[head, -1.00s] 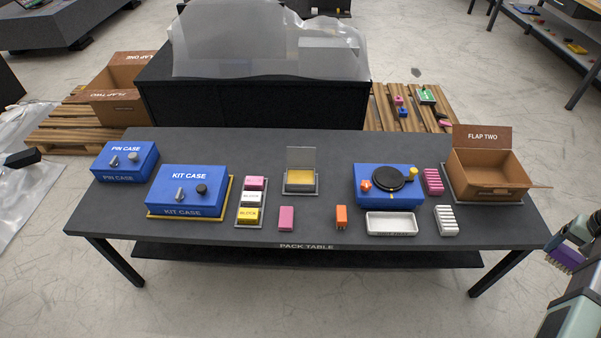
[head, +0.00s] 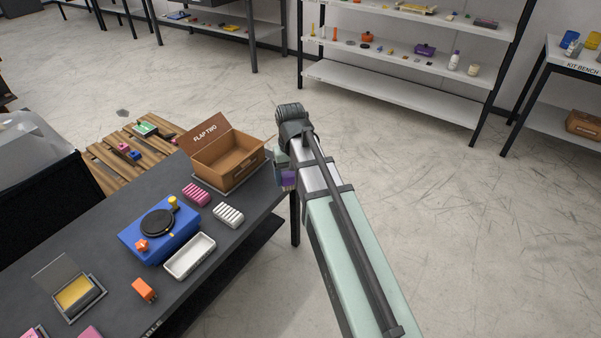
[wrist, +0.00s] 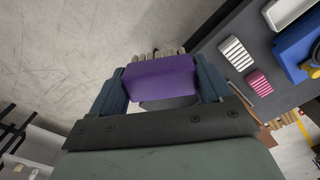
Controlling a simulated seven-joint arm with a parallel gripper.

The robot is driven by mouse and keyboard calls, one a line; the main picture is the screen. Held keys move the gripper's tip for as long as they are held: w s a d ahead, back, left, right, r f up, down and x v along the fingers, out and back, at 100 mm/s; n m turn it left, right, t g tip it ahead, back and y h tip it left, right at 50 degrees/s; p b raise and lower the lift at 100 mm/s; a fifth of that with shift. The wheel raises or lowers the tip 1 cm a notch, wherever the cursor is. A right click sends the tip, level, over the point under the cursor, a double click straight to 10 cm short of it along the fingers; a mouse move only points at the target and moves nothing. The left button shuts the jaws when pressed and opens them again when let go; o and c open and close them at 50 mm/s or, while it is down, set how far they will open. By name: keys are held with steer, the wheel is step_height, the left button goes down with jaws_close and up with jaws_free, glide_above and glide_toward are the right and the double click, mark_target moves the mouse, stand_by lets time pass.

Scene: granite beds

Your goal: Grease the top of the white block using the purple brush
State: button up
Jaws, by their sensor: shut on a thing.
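My gripper (wrist: 162,84) is shut on the purple brush (wrist: 160,72), whose pale bristles show past its far edge in the wrist view. In the head view my gripper (head: 284,166) hangs beside the right end of the table, near the cardboard box, and a bit of the purple brush (head: 289,179) shows under it. The white block, in a row between a pink and a yellow block a second ago, is out of view now. A shallow tray with a yellow pad (head: 74,294) and a raised clear lid stands at the lower left.
On the dark table (head: 120,283) stand a blue case with a black disc (head: 133,238), a white tray (head: 207,245), an orange piece (head: 144,289), ribbed white (head: 229,215) and pink (head: 196,194) pieces, and an open cardboard box (head: 240,170). Open floor lies right of the table.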

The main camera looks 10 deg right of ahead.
steer(key=s+a+f+n, duration=0.3)
steer(key=s+a, duration=0.3)
steer(key=a, duration=1.4)
steer(key=s+a+f+n, duration=0.4)
steer(key=s+a, duration=0.3)
steer(key=a, duration=1.3)
steer(key=s+a+f+n, duration=0.3)
steer(key=s+a, duration=0.3)
steer(key=a, duration=1.5)
steer(key=m, duration=0.1)
glide_above(76, 295)
step_height(76, 295, down, 2)
steer(key=shift+m, duration=0.6)
steer(key=shift+f, duration=0.2)
steer(key=shift+f, duration=3.2)
steer(key=shift+f, duration=0.6)
steer(key=shift+r, duration=0.15)
step_height(76, 295, up, 7)
